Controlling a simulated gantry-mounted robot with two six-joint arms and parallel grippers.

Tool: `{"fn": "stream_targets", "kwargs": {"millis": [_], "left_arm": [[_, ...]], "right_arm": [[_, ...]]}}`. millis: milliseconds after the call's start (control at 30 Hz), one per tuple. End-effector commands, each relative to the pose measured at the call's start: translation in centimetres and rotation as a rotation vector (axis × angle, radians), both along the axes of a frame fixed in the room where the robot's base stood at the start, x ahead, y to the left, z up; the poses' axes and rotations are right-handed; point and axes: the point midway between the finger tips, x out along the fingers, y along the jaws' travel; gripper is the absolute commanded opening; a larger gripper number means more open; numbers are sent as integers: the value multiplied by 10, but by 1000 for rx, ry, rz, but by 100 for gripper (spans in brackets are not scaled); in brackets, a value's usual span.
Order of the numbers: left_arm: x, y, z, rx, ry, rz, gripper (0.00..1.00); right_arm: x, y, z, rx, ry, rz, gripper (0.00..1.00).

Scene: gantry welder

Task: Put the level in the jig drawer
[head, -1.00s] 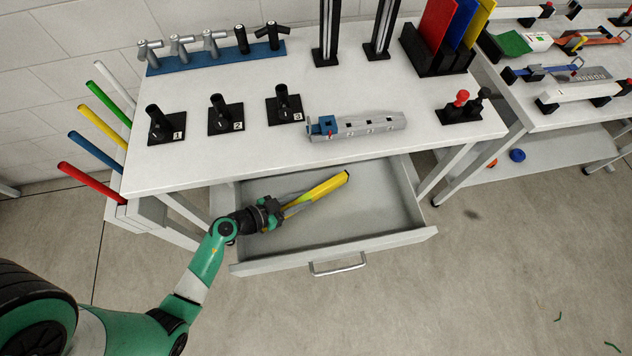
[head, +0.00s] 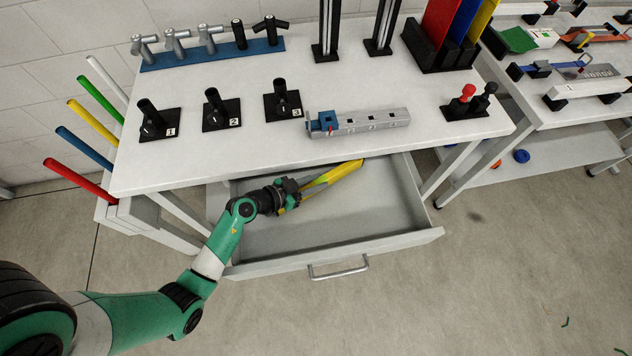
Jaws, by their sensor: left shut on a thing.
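The level, a yellow bar (head: 332,174), is at the left back part of the open jig drawer (head: 390,222). My left gripper (head: 290,194) is shut on the level's near left end. The level slants up to the right, its far end close under the table's front edge. I cannot tell whether the level touches the drawer floor. The drawer is pulled out below the white table, with its handle (head: 338,269) at the front. My right gripper is not in view.
The white table (head: 250,155) overhangs the drawer's back. On it stand numbered black holders (head: 222,113), a grey and blue fixture (head: 360,122) and a black base with red and black knobs (head: 466,105). Coloured rods (head: 80,180) stand at the left. The drawer's right part is empty.

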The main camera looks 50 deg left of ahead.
Motion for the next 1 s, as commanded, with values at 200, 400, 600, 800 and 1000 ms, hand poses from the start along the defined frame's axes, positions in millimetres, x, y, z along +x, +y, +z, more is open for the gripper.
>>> {"fn": "stream_targets", "kwargs": {"millis": [200,400,600,800,1000], "left_arm": [[0,0,-2,0,1,0,52],[0,0,-2,0,1,0,57],[-3,1,4,-1,0,2,57],[-38,5,22,-2,4,7,57],[-65,7,31,-1,1,4,57]], "right_arm": [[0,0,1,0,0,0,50],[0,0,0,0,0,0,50],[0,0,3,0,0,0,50],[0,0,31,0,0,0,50],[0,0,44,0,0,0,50]]}}
